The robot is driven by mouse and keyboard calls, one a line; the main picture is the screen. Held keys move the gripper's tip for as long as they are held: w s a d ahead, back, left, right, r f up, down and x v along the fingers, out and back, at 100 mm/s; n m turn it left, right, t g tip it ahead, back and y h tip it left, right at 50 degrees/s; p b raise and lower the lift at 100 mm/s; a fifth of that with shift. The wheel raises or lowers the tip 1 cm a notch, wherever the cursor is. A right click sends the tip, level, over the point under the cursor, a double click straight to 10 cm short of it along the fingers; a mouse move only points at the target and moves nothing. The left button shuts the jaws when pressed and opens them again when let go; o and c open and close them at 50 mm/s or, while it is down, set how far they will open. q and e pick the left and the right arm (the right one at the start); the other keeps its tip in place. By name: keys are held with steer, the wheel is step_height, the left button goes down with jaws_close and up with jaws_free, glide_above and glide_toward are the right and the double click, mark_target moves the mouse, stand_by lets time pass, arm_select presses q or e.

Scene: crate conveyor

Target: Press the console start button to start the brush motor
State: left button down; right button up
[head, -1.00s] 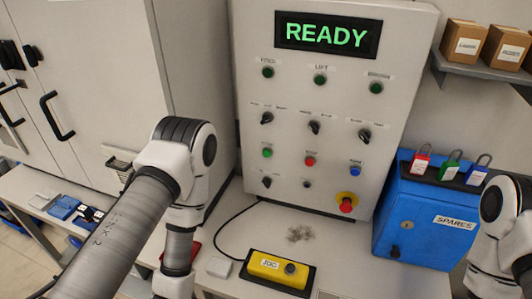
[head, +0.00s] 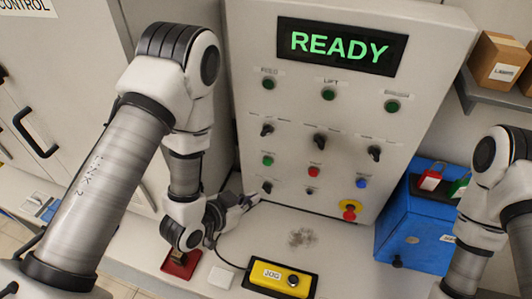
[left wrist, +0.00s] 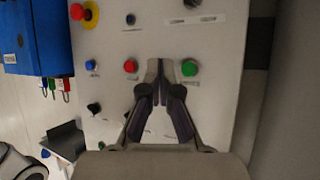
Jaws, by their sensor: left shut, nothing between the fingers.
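The grey console (head: 235,60) stands upright at the centre of the head view, its display (head: 338,46) reading READY. A green button (head: 267,160), a red button (head: 313,171) and a blue button (head: 361,183) form a row low on its face. My left gripper (head: 256,198) is shut and empty, below the green button near the console's lower left. In the left wrist view the shut fingertips (left wrist: 161,65) appear between the red button (left wrist: 130,66) and the green button (left wrist: 189,68), closer to the green; contact cannot be told. My right gripper is out of view.
A red and yellow emergency stop (head: 349,209) sits low on the console's right. A yellow JOG box (head: 279,277) lies on the bench in front. A blue box (head: 410,235) with padlocks stands to the right. A red item (head: 181,264) lies below my left wrist.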

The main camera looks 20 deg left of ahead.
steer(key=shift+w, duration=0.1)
arm_select(q)
glide_toward(267, 163)
steer(key=w+d+f, duration=0.3)
steer(key=w+f, duration=0.1)
steer(key=f, duration=0.1)
steer(key=shift+d+p, duration=0.2)
steer(key=shift+p, duration=0.15)
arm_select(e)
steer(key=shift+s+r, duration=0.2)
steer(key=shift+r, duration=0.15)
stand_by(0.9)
arm_select(q)
steer(key=shift+w, duration=0.4)
